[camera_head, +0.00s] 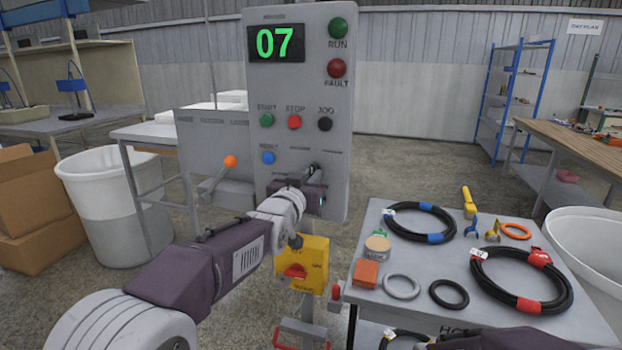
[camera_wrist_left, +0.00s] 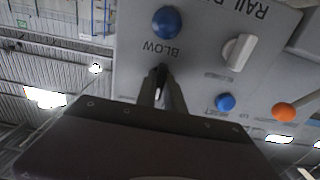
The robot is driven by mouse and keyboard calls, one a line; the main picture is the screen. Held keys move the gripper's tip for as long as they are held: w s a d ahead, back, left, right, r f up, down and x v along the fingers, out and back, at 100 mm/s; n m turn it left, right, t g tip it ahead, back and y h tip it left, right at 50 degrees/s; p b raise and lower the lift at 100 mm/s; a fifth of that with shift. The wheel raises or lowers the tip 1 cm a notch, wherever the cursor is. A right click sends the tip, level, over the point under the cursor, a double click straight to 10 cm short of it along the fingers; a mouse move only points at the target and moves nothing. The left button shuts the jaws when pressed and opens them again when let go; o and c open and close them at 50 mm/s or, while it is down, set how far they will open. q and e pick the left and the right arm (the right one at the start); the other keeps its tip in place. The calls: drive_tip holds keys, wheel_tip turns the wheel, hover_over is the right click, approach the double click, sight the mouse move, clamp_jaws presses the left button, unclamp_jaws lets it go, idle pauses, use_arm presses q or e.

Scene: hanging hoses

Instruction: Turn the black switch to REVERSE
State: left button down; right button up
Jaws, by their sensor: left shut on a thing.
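The grey control panel (camera_head: 290,120) stands in front of me, with a green "07" display. My left gripper (camera_head: 316,180) is at the lower right part of the panel front. In the left wrist view its two fingers (camera_wrist_left: 162,80) are close together against the panel, shut on a small dark part, which I take to be the black switch. The fingers hide most of it, so its setting and the REVERSE label cannot be read. A pale knob (camera_wrist_left: 238,51) and a blue RESET button (camera_wrist_left: 226,102) are beside the fingers. My right gripper is out of view.
An orange-tipped lever (camera_head: 230,161) sticks out at the panel's left. A yellow box with a red rotary switch (camera_head: 295,271) is below my left wrist. A grey table (camera_head: 425,275) with coiled hoses and rings stands at the right. A white bin (camera_head: 110,200) stands at the left.

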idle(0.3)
use_arm(q)
drive_tip(key=c, duration=1.4)
unclamp_jaws()
drive_tip(key=shift+c, duration=0.2)
drive_tip(key=b+v, duration=0.1)
drive_tip(key=v, duration=0.8)
